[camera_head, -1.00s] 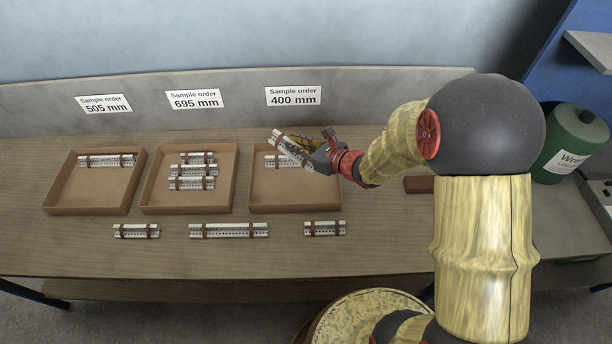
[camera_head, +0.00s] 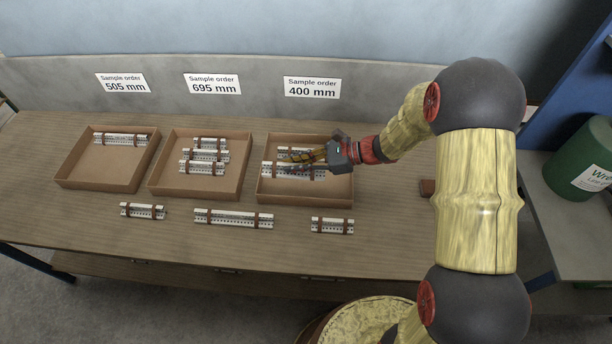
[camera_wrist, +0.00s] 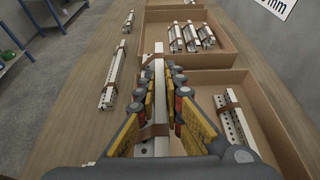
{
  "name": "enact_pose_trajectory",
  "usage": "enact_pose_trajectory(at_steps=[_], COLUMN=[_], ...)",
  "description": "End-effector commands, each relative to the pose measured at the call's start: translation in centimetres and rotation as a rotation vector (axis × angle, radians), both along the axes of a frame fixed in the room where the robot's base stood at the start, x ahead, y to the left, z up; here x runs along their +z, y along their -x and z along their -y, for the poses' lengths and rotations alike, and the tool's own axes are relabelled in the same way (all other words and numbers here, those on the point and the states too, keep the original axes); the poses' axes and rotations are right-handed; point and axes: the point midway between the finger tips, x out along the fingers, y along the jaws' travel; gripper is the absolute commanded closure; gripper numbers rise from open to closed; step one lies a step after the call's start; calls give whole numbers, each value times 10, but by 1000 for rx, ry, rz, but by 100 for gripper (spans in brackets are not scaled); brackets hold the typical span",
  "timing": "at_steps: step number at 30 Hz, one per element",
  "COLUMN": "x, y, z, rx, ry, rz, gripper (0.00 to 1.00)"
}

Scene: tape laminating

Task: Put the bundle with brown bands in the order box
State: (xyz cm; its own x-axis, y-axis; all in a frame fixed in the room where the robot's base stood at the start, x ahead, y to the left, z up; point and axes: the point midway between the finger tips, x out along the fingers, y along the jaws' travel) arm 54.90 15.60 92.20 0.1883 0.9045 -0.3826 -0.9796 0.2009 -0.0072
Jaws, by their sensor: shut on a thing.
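My gripper (camera_head: 312,162) is shut on a pale, perforated metal bundle (camera_head: 274,170) over the 400 mm order box (camera_head: 330,202). In the wrist view the held bundle (camera_wrist: 160,95) runs lengthwise between my fingers (camera_wrist: 174,92), and brown bands show on it. Whether it touches the box floor or hangs above it, I cannot tell. Another bundle with brown bands (camera_head: 288,153) lies in the same box behind it, partly hidden by my gripper; it also shows in the wrist view (camera_wrist: 236,128).
To the left stand a 695 mm box (camera_head: 170,185) with several bundles and a 505 mm box (camera_head: 95,172) with one. Three bundles lie along the front: a short left one (camera_head: 142,211), a long one (camera_head: 234,218) and a short right one (camera_head: 332,225). A brown block (camera_head: 427,187) lies right.

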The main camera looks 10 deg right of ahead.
Motion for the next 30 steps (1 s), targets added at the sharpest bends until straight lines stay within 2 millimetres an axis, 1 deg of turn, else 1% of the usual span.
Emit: enact_pose_trajectory(at_steps=[1,3,6,9,14,16,22,24,30], x=[-15,-27,-39,-47,-52,-58,-88,-91,-88], y=[-6,-11,-19,-23,-26,-29,-29,-30,-30], z=[7,15,24,30,34,37,38,38,38], rx=[-3,-2,-2,-1,-1,-1,0,-1,-1], ry=[0,0,-1,-1,-1,0,-1,-1,-1], rz=[-2,-2,0,1,1,0,-1,1,1], gripper=[100,100,100,100,100,100,100,100,100])
